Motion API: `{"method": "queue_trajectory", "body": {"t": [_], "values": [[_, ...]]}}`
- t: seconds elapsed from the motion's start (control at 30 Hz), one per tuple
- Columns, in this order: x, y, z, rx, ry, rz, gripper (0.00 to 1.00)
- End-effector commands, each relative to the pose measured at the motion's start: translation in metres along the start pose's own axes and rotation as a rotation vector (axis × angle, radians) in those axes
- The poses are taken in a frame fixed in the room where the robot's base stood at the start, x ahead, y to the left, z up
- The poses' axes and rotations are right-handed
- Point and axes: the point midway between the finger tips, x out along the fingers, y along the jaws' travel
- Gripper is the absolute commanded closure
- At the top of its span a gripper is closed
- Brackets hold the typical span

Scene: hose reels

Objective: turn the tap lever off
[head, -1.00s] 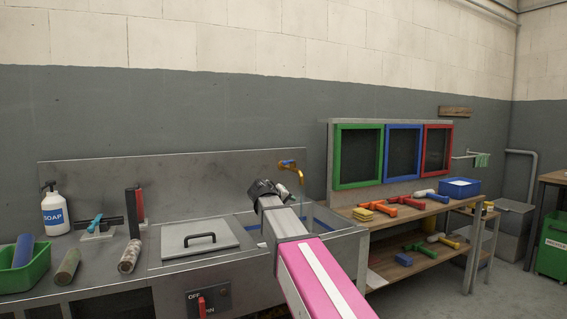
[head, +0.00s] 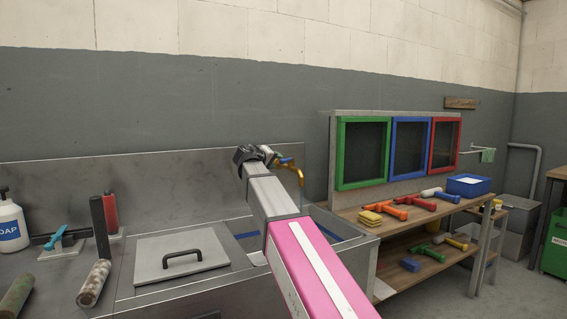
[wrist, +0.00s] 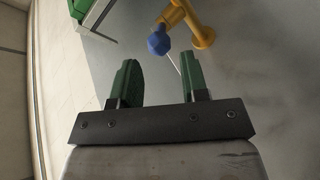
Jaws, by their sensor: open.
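The brass tap (head: 300,174) rises at the back of the sink and curves over to a spout. Its blue lever (head: 286,160) sits near the top. In the wrist view the blue lever end (wrist: 158,43) lies just beyond the fingertips, roughly between them, with the brass tap body (wrist: 200,36) to its right. My gripper (head: 254,153) is just left of the lever in the head view. In the wrist view its two green fingers (wrist: 160,72) are apart with nothing between them. A thin pale line runs below the lever; I cannot tell what it is.
The sink (head: 325,222) is partly hidden by my arm. A grey lid with a black handle (head: 182,258) lies left of it. The soap bottle (head: 10,225) stands far left. A wooden bench (head: 375,220) with toy-like tools stands right, below coloured frames.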

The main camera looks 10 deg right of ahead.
Motion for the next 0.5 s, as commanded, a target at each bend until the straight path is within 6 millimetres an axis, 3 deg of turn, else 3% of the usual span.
{"method": "queue_trajectory", "body": {"t": [0.2, 0.5], "values": [[0.040, 0.001, -0.001, 0.000, -0.001, 0.001, 0.59], [0.066, 0.000, 0.000, 0.000, 0.000, -0.001, 0.59]]}}
